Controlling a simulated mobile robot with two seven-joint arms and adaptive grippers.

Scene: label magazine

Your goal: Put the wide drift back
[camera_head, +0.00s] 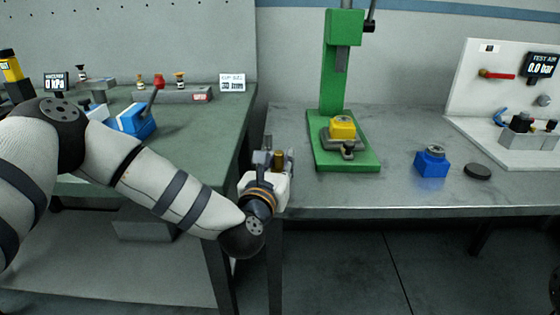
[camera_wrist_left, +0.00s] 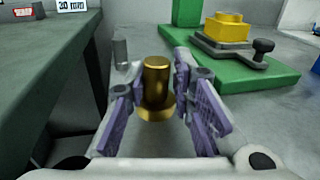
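My left gripper (camera_head: 277,165) is at the front left corner of the grey table, beside the gap between the tables. Its purple-padded fingers (camera_wrist_left: 160,100) are closed in on both sides of a brass cylinder with a wider lower end, which I take to be the wide drift (camera_wrist_left: 156,80). The drift is upright and also shows in the head view (camera_head: 279,158). I cannot tell how far its lower end is above a surface. A thin grey upright pin (camera_wrist_left: 120,48) shows just beyond the left finger. My right gripper is not in view.
A green press (camera_head: 338,75) with a yellow-topped block (camera_head: 342,128) on its base stands on the grey table (camera_head: 405,195). A blue block (camera_head: 432,163) and a dark disc (camera_head: 477,171) lie to its right. The green bench (camera_head: 215,135) is on the left.

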